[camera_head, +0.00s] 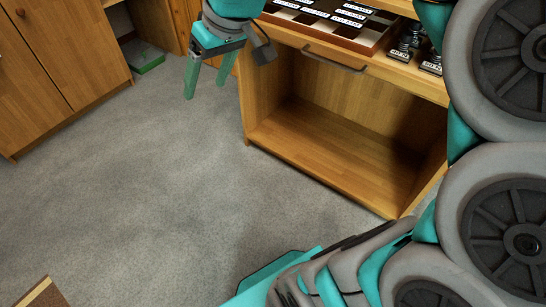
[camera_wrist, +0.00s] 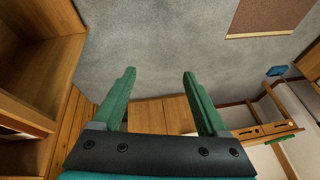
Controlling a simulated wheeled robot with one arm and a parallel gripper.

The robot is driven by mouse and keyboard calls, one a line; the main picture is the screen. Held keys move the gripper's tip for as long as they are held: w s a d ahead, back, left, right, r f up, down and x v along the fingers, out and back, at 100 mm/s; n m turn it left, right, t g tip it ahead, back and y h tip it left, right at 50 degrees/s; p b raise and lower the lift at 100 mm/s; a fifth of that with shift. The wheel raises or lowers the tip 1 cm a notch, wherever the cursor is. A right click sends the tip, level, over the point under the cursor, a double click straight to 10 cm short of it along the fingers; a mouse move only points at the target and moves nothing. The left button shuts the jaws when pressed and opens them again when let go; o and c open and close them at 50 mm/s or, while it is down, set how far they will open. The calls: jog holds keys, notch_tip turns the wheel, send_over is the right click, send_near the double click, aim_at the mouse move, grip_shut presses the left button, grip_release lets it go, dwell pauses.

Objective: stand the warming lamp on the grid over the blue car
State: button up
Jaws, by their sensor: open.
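My gripper (camera_head: 206,92) is open and empty, with its green fingers pointing down beside the left end of the wooden cabinet. In the wrist view its two green fingers (camera_wrist: 159,72) stand apart, with only grey floor between their tips. A brown tray (camera_head: 377,45) divided into cells with white labels lies on the cabinet top and is cut off by the upper picture edge. I cannot tell whether it is the grid. I cannot make out the warming lamp or the blue car in either view.
The wooden cabinet (camera_head: 262,110) has an empty open shelf and a dark handle (camera_head: 333,60). Small dark labelled pieces (camera_head: 402,46) stand right of the tray. A green box (camera_head: 145,58) lies at the back left. Grey carpet (camera_head: 140,190) is clear. A small blue thing (camera_wrist: 277,71) is unclear.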

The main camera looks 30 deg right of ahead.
jog(key=s+f+m+g+h, duration=0.1)
jog(key=s+f+g, duration=0.1)
jog(key=s+f, duration=0.6)
jog(key=s+f+m+g+h, duration=0.1)
jog(key=s+f+g+h, duration=0.1)
jog(key=s+f, duration=0.6)
jog(key=s+g, duration=0.1)
jog(key=s, duration=0.5)
jog(key=shift+d+f+m+g, duration=0.15)
jog(key=shift+f+m+g, duration=0.1)
jog(key=shift+m+g, duration=0.05)
